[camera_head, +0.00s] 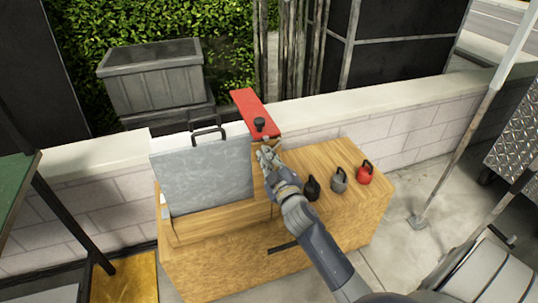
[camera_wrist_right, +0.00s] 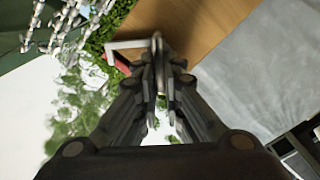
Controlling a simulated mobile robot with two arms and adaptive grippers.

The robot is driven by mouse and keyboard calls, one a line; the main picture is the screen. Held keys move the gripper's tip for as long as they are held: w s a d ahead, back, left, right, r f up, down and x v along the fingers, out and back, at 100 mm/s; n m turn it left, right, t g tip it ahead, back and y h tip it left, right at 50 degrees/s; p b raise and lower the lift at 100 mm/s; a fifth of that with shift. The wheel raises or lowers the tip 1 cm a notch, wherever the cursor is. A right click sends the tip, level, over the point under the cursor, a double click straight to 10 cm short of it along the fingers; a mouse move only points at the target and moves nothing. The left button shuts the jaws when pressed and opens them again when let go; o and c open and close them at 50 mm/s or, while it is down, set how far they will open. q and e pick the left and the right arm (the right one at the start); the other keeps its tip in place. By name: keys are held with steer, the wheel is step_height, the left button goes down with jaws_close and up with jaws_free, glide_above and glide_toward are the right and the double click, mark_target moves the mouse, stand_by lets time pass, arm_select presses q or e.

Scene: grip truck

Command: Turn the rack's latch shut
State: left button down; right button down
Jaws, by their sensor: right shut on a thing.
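The wooden rack (camera_head: 210,270) stands against the low wall, with a grey metal panel (camera_head: 205,175) upright at its left. My right gripper (camera_head: 267,157) is at the rack's upright edge, just right of the panel and below the red board (camera_head: 250,106). In the right wrist view the fingers (camera_wrist_right: 160,85) are closed together on a thin metal piece, the latch (camera_wrist_right: 158,55), beside the wood. Its far end and exact angle are hard to make out, and in the head view the gripper mostly hides it. My left gripper is in neither view.
A black knob (camera_head: 260,125) sits on the red board. Black (camera_head: 312,188), grey (camera_head: 339,180) and red (camera_head: 365,173) kettlebells stand on the rack's top, right of my forearm. A black handle (camera_head: 209,134) tops the panel. A metal post (camera_head: 455,150) stands at the right.

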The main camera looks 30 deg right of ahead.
steer(key=n, duration=0.6)
steer(key=f+n, duration=0.1)
steer(key=n, duration=0.1)
steer(key=shift+a+n, duration=0.2)
steer(key=shift+n, duration=0.5)
steer(key=c, duration=1.7)
jaws_free()
steer(key=v, duration=1.2)
steer(key=shift+f, duration=0.1)
